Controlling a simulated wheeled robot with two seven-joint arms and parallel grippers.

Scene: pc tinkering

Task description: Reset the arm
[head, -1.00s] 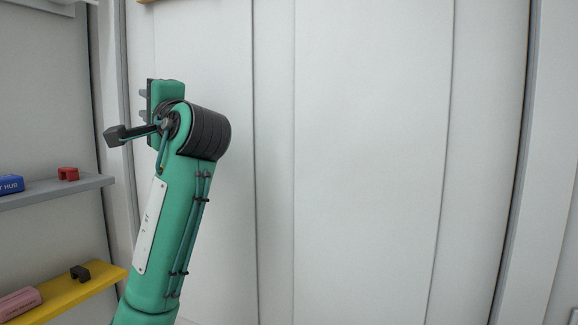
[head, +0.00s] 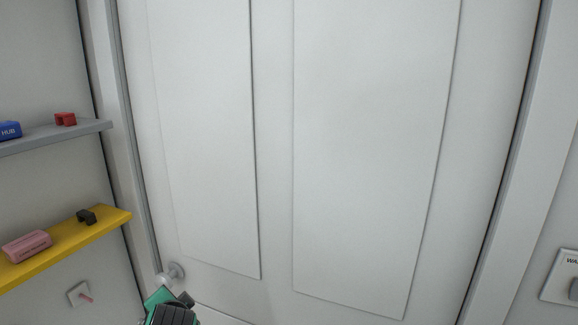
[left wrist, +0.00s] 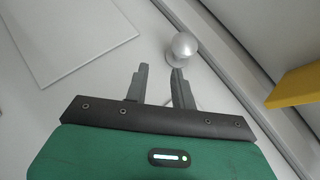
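My left gripper (left wrist: 159,68) shows in the left wrist view with its two dark fingers apart and nothing between them. A round silver door knob (left wrist: 182,47) lies just beyond the tip of the right-hand finger; I cannot tell whether they touch. In the head view only a green and black part of my arm (head: 170,312) shows at the bottom edge, just below the knob (head: 172,272). The fingers cannot be made out there. My right gripper is in neither view.
A white panelled door (head: 370,150) fills the middle. At left are a grey shelf (head: 50,136) with a blue box and red piece, and a yellow shelf (head: 70,240) with a pink box and black piece. A wall plate (head: 562,278) is at right.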

